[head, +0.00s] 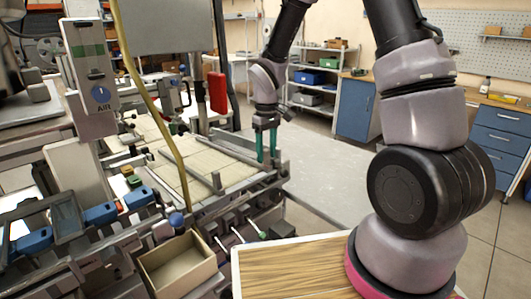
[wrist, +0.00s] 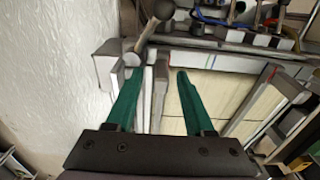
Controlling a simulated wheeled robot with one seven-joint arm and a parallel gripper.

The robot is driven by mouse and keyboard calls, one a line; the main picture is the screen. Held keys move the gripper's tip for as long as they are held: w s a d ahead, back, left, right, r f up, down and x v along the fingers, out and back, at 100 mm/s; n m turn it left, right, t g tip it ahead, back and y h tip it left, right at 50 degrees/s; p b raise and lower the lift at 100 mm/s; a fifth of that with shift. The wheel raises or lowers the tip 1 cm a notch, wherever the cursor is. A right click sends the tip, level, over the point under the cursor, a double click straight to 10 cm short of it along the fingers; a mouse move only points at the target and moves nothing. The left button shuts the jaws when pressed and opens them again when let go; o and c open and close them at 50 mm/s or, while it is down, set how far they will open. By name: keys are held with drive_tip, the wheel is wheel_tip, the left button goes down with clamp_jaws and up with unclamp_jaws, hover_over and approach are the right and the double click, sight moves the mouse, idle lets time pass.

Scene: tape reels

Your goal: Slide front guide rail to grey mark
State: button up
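My gripper (head: 266,158) points down with green fingers at the right end of the machine's beige belt. In the wrist view the fingers (wrist: 157,70) are spread apart. A narrow grey rail, seemingly the front guide rail (wrist: 160,92), runs lengthwise between them, with gaps visible, nearer the left finger. In the head view a long grey rail (head: 238,194) runs along the belt's near edge, below the fingers. Contact between fingers and rail cannot be told. I cannot make out the grey mark in either view.
The beige belt (head: 170,168) lies left of my gripper. A rod with a dark knob (wrist: 160,9) stands near the left fingertip. An open cardboard box (head: 177,266) sits in front.

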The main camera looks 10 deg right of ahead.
wheel_tip(320, 180, up, 11)
idle(0.7)
drive_tip(key=shift+f, duration=0.1)
drive_tip(key=s+d+r+m+t+y, duration=0.1)
drive_tip(key=s+d+r+m+t, duration=0.2)
drive_tip(key=s+r, duration=0.6)
drive_tip(key=s+d+r+m+t+y, duration=0.1)
drive_tip(key=s+d+r+m+t, duration=0.3)
drive_tip(key=s+d+r+m, duration=0.4)
drive_tip(key=shift+s+d+r, duration=0.5)
drive_tip(key=shift+d+r, duration=0.1)
drive_tip(key=shift+r, duration=0.1)
idle(0.8)
